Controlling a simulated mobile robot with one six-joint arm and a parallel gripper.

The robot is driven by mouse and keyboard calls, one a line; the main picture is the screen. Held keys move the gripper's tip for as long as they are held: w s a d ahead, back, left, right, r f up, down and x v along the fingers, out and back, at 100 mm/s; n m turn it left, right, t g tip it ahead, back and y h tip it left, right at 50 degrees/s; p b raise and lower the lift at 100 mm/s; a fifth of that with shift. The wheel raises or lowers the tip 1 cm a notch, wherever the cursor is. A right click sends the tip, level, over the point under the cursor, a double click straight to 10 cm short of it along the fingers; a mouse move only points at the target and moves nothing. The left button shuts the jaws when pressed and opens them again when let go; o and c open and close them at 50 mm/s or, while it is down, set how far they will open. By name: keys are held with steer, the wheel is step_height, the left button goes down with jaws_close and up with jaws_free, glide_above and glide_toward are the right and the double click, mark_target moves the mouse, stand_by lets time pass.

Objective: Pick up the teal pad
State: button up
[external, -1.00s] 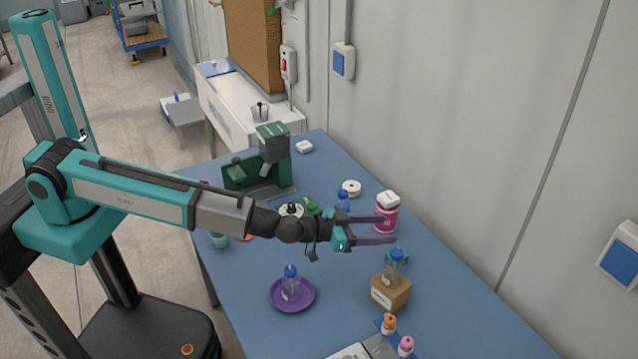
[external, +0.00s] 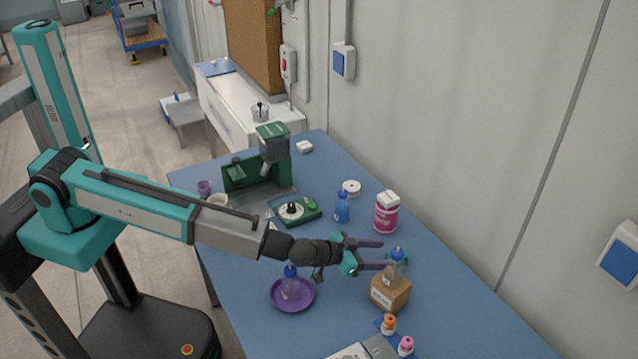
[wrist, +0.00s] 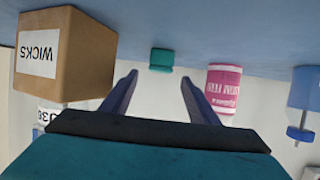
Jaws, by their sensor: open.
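The teal pad (wrist: 161,60) is a small teal block on the blue table, seen near the top middle of the wrist view. In the external view the teal pad (external: 404,257) shows only in part, behind the clear bottle with a blue cap (external: 396,265). My gripper (external: 384,254) is open and empty, its fingers pointing right towards the pad. In the wrist view my gripper (wrist: 159,76) has the pad ahead, between the lines of its two fingers, apart from both.
A cardboard box (external: 390,293) marked WICKS carries the clear bottle, close to my gripper's near finger. A pink-labelled tub (external: 386,216) stands beyond the other finger. The table's right side is clear.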

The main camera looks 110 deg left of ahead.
steer(key=shift+x, duration=0.85)
steer(key=shift+p+x, duration=0.6)
steer(key=shift+x, duration=2.05)
steer(key=c, duration=1.1)
